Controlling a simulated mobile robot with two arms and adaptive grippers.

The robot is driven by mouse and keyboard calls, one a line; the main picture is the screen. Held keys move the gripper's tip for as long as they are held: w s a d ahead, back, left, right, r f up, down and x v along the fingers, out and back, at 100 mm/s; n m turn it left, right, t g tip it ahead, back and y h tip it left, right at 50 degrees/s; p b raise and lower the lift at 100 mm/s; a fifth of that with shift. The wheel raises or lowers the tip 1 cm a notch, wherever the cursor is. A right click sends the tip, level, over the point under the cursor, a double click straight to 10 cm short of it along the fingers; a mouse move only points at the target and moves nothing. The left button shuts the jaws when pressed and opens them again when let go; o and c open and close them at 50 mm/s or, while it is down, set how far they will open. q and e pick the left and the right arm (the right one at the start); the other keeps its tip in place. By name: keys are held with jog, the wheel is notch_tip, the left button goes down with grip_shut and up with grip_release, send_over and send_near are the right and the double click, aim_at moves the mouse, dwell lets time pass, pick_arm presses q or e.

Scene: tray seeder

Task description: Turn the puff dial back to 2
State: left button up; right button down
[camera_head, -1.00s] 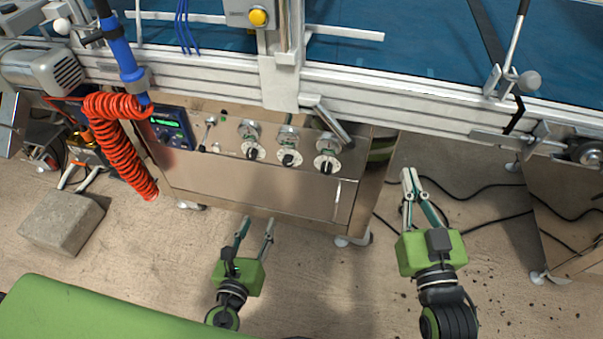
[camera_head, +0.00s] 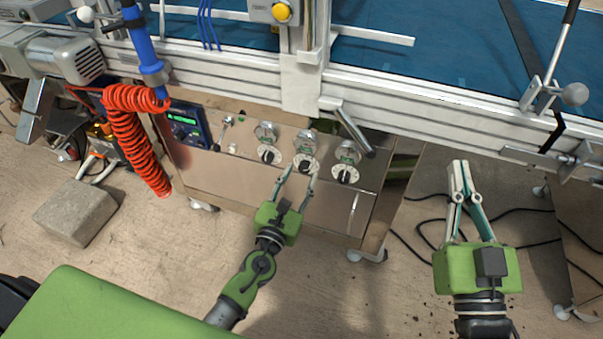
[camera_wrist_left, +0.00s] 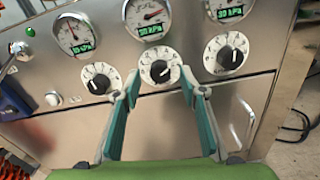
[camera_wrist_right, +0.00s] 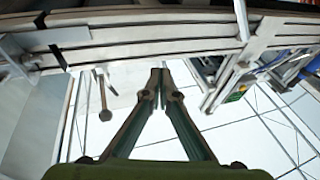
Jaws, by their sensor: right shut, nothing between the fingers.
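Three round white dials with black knobs sit in a row on the steel control panel: a left dial (camera_head: 268,154), a middle dial (camera_head: 306,164) and a right dial (camera_head: 345,174). I cannot read which one is labelled puff. My left gripper (camera_head: 301,173) is open, its fingers pointing at the middle dial. In the left wrist view the middle dial (camera_wrist_left: 159,71) shows between the two fingertips, its pointer tilted to the upper right. I cannot tell whether the fingers touch it. My right gripper (camera_head: 459,165) is shut and empty, right of the panel.
Gauges with green readouts, such as the middle gauge (camera_wrist_left: 150,18), sit above the dials. A red coiled hose (camera_head: 135,135) hangs left of the panel. The machine's metal rail (camera_head: 430,115) runs above. A grey block (camera_head: 77,212) and black cables lie on the floor.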

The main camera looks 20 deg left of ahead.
pick_arm(q)
jog(key=shift+w, duration=0.9)
pick_arm(e)
jog(key=shift+s+r, duration=0.1)
jog(key=shift+r, duration=0.15)
pick_arm(q)
grip_shut()
pick_arm(e)
jog(key=shift+r, duration=0.15)
jog(key=shift+r+t, duration=0.1)
jog(key=shift+t, duration=0.2)
